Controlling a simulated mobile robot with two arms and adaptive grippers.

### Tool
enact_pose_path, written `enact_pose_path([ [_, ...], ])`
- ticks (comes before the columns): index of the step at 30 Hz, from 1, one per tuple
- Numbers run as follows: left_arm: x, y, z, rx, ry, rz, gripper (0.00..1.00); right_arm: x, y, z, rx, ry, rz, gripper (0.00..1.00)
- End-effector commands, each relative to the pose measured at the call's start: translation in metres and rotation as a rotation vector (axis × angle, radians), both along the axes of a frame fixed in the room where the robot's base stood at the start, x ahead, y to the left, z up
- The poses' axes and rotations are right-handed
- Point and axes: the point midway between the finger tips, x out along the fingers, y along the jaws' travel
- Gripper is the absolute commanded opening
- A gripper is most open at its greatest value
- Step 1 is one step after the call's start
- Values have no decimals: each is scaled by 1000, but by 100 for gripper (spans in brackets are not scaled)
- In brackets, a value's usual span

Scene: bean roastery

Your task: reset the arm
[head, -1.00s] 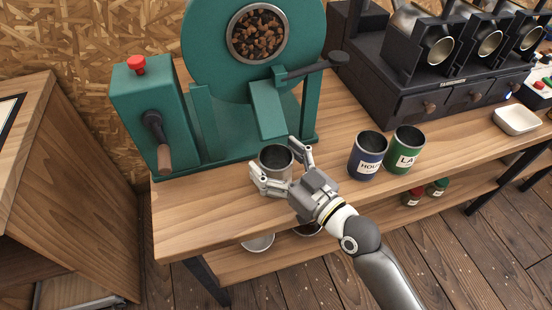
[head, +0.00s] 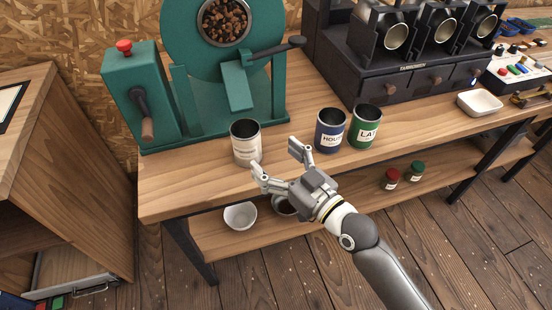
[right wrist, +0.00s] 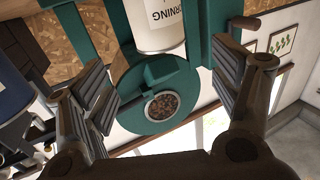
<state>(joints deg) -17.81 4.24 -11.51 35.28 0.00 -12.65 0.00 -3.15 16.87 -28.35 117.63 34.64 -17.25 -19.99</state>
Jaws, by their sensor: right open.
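My left gripper is in neither view.
The green roaster (head: 222,75) stands behind the can. A blue can (head: 330,131) and a green can (head: 365,127) stand to the right on the table (head: 185,180). The lower shelf (head: 330,210) holds a white bowl (head: 240,216) and small jars. Open floor lies in front.

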Motion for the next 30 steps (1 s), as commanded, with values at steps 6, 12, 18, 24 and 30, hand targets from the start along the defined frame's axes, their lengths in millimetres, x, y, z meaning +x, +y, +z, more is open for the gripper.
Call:
enact_pose_path([
  [6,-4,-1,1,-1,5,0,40,1,0,0,0,0,-1,83],
  [12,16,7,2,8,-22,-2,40,1,0,0,0,0,-1,83],
  [18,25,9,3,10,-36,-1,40,1,0,0,-1,2,-1,83],
  [24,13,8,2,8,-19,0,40,-13,-7,-23,-66,102,-7,83],
  [30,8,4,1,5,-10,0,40,-57,-49,-85,-244,397,-84,83],
])
